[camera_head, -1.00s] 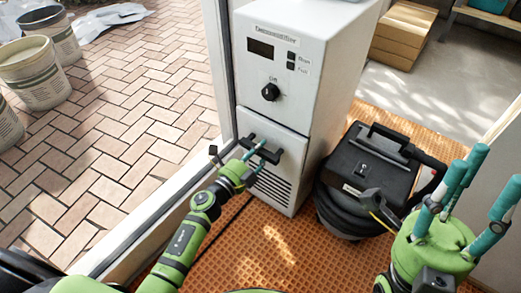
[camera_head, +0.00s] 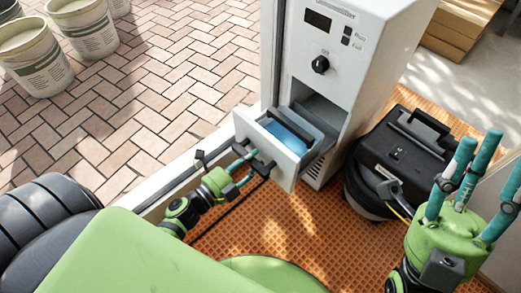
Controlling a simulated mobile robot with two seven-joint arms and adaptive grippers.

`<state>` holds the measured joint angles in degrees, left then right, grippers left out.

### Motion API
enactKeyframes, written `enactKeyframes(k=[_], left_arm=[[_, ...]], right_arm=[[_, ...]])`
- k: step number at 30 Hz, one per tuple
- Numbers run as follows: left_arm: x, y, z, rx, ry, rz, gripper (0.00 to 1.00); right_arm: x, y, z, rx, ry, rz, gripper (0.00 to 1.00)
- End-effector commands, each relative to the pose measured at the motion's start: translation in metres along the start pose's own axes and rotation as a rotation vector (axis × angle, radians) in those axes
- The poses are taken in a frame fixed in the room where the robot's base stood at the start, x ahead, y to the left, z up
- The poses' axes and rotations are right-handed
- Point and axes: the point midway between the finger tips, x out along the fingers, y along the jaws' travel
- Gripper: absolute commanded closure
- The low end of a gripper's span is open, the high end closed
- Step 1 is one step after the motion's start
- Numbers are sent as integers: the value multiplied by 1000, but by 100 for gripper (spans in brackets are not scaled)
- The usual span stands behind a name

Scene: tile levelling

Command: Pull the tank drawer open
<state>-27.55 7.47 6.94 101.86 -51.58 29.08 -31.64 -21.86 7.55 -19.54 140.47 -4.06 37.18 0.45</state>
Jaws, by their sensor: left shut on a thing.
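The white dehumidifier (camera_head: 352,60) stands upright on the orange floor, with a dark display and a black knob on its front. Its tank drawer (camera_head: 284,174) is pulled out well clear of the body, and blue shows inside it. My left gripper (camera_head: 248,167) is shut on the black drawer handle (camera_head: 259,169) at the drawer's front. The fingers partly hide the handle. My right gripper (camera_head: 458,190) is at the lower right, with its teal fingers pointing up and spread apart, and holds nothing.
A black vacuum or tool case (camera_head: 401,147) stands right of the dehumidifier. Several white buckets (camera_head: 82,27) stand on the brick paving (camera_head: 165,75) at left. A pale door sill (camera_head: 205,150) runs left of the drawer. Cardboard boxes (camera_head: 458,28) lie at the back right.

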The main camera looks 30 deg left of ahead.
Motion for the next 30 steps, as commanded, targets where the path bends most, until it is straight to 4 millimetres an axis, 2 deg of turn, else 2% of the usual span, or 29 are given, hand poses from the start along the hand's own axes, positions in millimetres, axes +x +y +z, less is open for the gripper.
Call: enactKeyframes(k=[4,14,15,17,26,30], left_arm=[[-6,-1,1,0,-1,-1,100],[-7,0,1,0,-1,-2,100],[-7,0,1,0,-1,-2,64],[-7,0,1,0,-1,-2,43],[-7,0,0,0,-1,-1,43],[-14,1,0,-1,-1,2,43]], right_arm=[[-1,0,0,1,-7,1,60],[-1,0,0,2,-7,1,60],[-1,0,0,2,-7,1,60],[0,0,0,2,-6,1,60],[2,0,-2,-1,7,1,60],[2,0,-3,-2,9,2,60]])
